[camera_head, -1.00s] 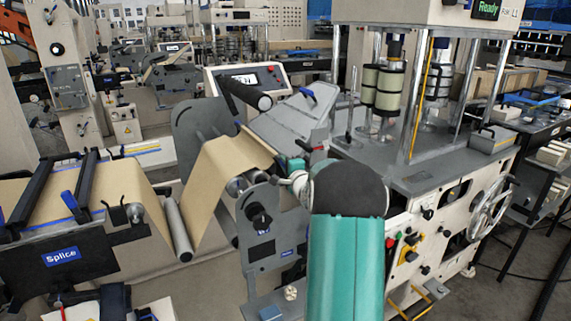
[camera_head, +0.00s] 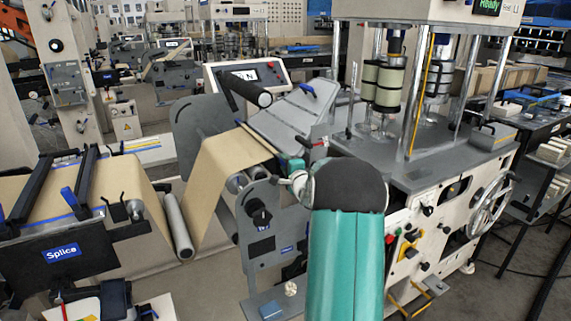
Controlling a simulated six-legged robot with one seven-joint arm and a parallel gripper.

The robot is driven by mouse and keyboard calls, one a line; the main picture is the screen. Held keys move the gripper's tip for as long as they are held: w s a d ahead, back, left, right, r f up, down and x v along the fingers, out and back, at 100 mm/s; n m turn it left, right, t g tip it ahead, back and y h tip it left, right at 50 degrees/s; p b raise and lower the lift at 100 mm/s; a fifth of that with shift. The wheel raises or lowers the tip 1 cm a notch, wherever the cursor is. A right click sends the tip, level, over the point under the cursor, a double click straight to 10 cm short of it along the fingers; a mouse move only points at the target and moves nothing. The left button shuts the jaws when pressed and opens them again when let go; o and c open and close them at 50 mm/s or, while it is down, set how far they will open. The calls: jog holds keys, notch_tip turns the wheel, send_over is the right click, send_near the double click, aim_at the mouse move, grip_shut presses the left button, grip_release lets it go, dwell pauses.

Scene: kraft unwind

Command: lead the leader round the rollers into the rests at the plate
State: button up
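The brown kraft leader (camera_head: 222,175) runs from the splice table, down under a low grey roller (camera_head: 178,226) and up towards an upper roller (camera_head: 238,182) between two grey side plates. Its upper edge ends along a thin pale bar (camera_head: 257,141) below the sloping grey plate (camera_head: 292,112). My gripper (camera_head: 292,170) is small and partly hidden behind my teal forearm. It is close to the near end of the pale bar, by a small teal piece. Whether its fingers touch or hold the bar cannot be seen. The rests cannot be made out clearly.
The splice table (camera_head: 62,255) with black bars stands at left. A grey side plate (camera_head: 258,225) with a black knob is just left of my arm. The press (camera_head: 440,165) with posts and a handwheel stands close on the right. A control box (camera_head: 262,76) is behind.

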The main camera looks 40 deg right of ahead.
jog(key=shift+o, duration=0.4)
jog(key=shift+r, duration=0.25)
jog(key=shift+s, duration=0.1)
jog(key=v, duration=1.3)
jog(key=shift+s+a, duration=0.2)
jog(key=shift+s, duration=0.05)
jog(key=shift+f, duration=0.15)
